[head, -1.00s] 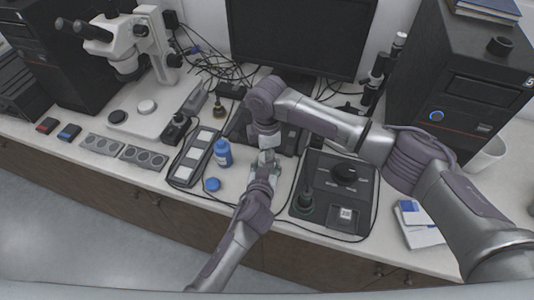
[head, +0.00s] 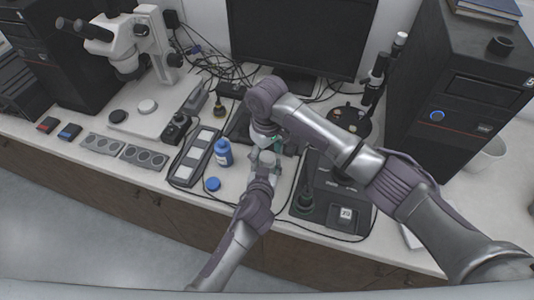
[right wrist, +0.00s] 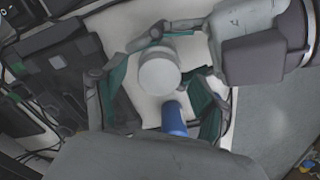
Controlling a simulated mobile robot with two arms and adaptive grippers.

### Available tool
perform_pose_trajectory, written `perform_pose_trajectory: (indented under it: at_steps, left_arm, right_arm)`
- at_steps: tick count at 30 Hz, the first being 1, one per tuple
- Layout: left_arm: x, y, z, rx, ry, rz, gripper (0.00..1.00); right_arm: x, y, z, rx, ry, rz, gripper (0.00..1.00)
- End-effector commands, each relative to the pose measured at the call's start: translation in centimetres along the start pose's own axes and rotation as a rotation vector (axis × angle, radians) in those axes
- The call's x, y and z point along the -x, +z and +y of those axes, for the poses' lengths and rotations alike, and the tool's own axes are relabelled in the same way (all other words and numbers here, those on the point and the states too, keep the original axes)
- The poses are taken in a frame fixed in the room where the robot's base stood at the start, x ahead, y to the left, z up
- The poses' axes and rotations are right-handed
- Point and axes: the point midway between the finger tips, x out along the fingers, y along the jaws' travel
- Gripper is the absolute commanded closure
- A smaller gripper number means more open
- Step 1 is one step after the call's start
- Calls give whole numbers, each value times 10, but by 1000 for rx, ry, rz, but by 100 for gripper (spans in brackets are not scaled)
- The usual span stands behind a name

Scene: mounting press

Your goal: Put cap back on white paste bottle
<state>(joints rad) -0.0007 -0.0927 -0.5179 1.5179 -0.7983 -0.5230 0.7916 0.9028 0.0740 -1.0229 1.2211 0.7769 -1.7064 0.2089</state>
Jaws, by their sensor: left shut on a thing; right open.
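A white round top (right wrist: 158,72) shows in the right wrist view, seen nearly from above. It looks like the white paste bottle with its cap; I cannot tell how the cap is seated. In the head view the white bottle (head: 267,158) is mostly hidden between the grippers. My left gripper (head: 264,163) is shut on the white bottle from the near side; one of its fingers shows beside the white top in the right wrist view. My right gripper (right wrist: 160,100) is open, its green-padded fingers spread to either side of the white top, apart from it.
A blue bottle (head: 223,153) stands left of the grippers, and a loose blue cap (head: 212,184) lies in front of it. A black press unit (head: 325,197) is to the right. A light panel strip (head: 193,158) lies to the left.

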Motion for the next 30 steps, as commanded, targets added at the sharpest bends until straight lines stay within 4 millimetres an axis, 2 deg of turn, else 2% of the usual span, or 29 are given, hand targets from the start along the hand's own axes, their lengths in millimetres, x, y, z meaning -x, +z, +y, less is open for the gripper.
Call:
perform_pose_trajectory:
  at_steps: [5,8,21,25,30]
  left_arm:
    - [0,0,0,1,0,0,100]
    - [0,0,0,1,0,0,100]
    - [0,0,0,1,0,0,100]
    - [0,0,0,1,0,0,100]
    - [0,0,0,1,0,0,100]
  right_arm:
    - [2,0,0,0,1,1,28]
    - [10,-1,1,0,1,3,28]
    - [96,-1,0,1,1,3,28]
    - [112,-1,0,0,0,1,28]
    - [120,0,0,0,0,0,28]
